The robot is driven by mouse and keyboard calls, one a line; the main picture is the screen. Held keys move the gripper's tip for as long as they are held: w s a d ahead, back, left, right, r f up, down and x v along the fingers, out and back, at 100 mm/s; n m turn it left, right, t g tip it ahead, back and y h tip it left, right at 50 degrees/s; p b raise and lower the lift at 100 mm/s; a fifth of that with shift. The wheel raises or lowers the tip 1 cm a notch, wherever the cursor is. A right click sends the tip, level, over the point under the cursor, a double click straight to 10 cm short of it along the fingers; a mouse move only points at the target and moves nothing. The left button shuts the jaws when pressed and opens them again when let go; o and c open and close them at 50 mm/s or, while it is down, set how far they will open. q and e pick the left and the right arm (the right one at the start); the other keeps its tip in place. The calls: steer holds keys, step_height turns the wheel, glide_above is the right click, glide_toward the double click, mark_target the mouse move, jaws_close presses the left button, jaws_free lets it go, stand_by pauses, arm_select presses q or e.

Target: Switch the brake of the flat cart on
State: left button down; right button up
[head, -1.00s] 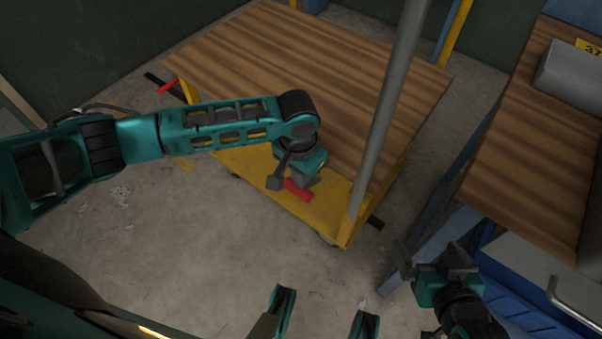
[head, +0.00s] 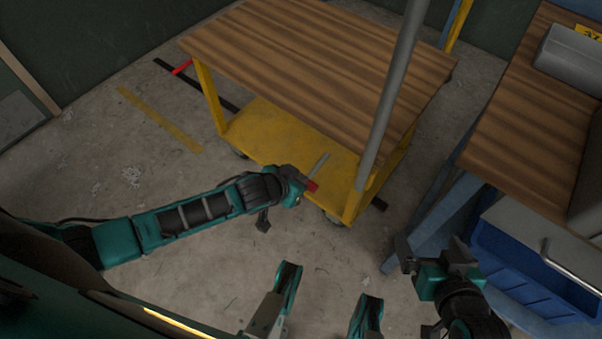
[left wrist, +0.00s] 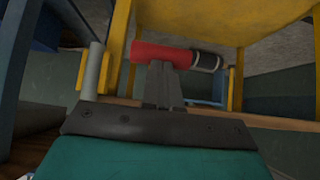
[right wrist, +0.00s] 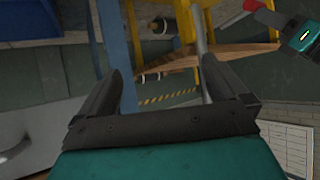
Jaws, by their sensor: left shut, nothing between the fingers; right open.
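The flat cart has a wooden top (head: 330,60) and a yellow lower shelf (head: 265,125).
A grey pole (head: 394,95) rises at the cart's right front. A second red lever (head: 182,67) sits by a black bar at the cart's far left. A workbench (head: 530,110) with blue legs stands right. The floor (head: 120,175) at left is mostly clear.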

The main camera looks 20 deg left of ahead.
arm_select(q)
step_height(320, 180, down, 6)
steer(key=t+h+b, duration=0.1)
steer(key=t+b, duration=0.1)
steer(key=b, duration=0.3)
steer(key=shift+w+t, duration=0.2)
steer(key=shift+t, duration=0.2)
arm_select(e)
steer(key=f, duration=0.5)
steer(key=shift+w+a+f, duration=0.2)
steer(key=shift+f, duration=0.1)
arm_select(q)
steer(key=shift+d+f, duration=0.1)
steer(key=shift+f, duration=0.05)
arm_select(e)
steer(key=shift+a+r, duration=0.1)
steer(key=shift+a, duration=0.05)
